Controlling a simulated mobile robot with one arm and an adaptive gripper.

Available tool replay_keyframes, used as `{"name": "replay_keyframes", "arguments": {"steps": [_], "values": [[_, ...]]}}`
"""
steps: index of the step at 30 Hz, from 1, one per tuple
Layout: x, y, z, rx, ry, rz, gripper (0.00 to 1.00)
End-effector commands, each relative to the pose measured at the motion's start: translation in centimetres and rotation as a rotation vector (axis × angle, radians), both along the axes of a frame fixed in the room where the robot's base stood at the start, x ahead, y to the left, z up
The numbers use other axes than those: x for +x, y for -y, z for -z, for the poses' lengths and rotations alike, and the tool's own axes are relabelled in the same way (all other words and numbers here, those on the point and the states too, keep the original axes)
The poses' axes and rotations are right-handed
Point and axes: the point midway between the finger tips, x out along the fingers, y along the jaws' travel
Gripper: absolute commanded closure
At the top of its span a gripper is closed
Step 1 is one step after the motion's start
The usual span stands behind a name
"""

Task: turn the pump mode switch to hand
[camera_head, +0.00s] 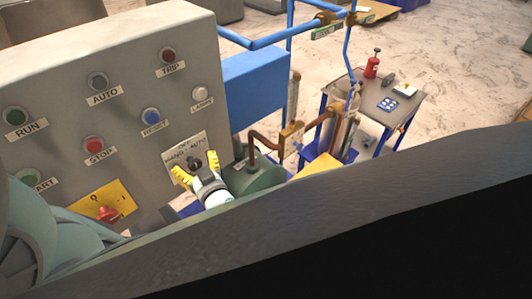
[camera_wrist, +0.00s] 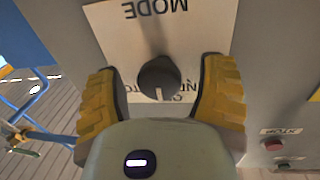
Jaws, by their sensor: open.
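The pump mode switch is a dark round knob (camera_head: 195,163) on a pale label plate (camera_head: 198,138) at the panel's lower right. In the wrist view the knob (camera_wrist: 159,76) and plate (camera_wrist: 115,35) appear upside down, with MODE at the top. A white mark on the knob points down in that view, toward the partly hidden OFF lettering. My gripper (camera_head: 196,168) has yellow ribbed fingers, open on either side of the knob. In the wrist view my gripper (camera_wrist: 160,75) shows a gap between each finger and the knob. The HAND and AUTO lettering is partly covered.
The grey panel (camera_head: 130,60) carries several buttons and a red rotary switch (camera_head: 108,214) on a yellow plate at lower left. A green pump-like body (camera_head: 255,180) and copper pipes (camera_head: 265,142) stand close right of the switch. A small table (camera_head: 385,105) stands farther back.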

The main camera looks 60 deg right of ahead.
Motion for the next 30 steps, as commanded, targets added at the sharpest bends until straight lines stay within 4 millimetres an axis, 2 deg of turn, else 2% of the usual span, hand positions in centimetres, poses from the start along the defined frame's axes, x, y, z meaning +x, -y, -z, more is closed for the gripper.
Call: {"name": "replay_keyframes", "arguments": {"steps": [9,30], "values": [[0.04,0.07,0.03,0.000,-0.001,0.002,0.29],[0.11,0.00,0.03,0.000,-0.001,0.000,1.00]]}}
